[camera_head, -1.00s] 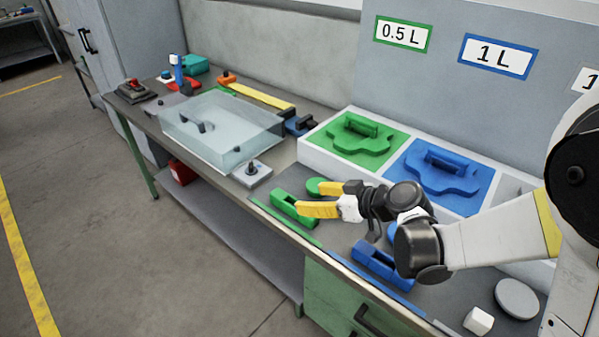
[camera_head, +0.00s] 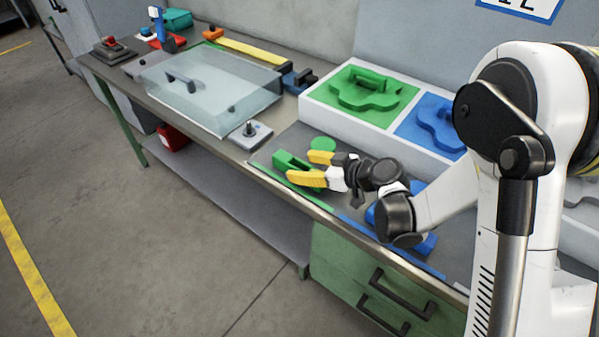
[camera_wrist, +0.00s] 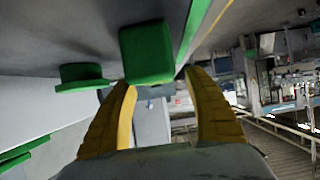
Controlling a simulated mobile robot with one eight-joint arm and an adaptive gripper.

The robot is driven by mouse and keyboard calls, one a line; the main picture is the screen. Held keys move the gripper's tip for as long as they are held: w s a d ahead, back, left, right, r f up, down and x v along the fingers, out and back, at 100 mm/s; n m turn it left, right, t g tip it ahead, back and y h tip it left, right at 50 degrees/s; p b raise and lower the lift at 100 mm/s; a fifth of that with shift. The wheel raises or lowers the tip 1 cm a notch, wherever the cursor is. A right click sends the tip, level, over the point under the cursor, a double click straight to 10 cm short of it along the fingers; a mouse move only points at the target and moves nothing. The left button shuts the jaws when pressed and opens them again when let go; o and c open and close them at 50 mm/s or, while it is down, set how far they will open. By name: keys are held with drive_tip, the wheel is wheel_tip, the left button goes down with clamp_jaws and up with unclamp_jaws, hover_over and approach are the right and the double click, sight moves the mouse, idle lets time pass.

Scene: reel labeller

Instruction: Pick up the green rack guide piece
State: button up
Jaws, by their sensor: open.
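The green rack guide piece (camera_head: 289,160) appears to be the green block lying on the dark mat near the bench's front edge. In the wrist view the green block (camera_wrist: 147,52) stands just beyond and between the fingertips. My gripper (camera_head: 309,168) has its yellow fingers spread wide, with nothing held between them. In the head view the nearer finger hides part of the block's right end. I cannot tell whether a finger touches it. In the wrist view my gripper (camera_wrist: 160,80) faces the block's end.
A green disc (camera_head: 322,144) lies close behind the block. A blue piece (camera_head: 425,243) lies on the right, partly behind my arm. A white rack (camera_head: 345,118) with green and blue inserts stands behind. A clear-covered box (camera_head: 215,95) and a small knob plate (camera_head: 249,135) are to the left.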

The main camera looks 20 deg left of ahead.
sight(289, 164)
drive_tip(key=b+x, duration=0.1)
drive_tip(key=x, duration=0.5)
drive_tip(key=shift+b, duration=0.4)
drive_tip(key=shift+d+r, duration=0.1)
drive_tip(key=shift+r, duration=0.05)
clamp_jaws()
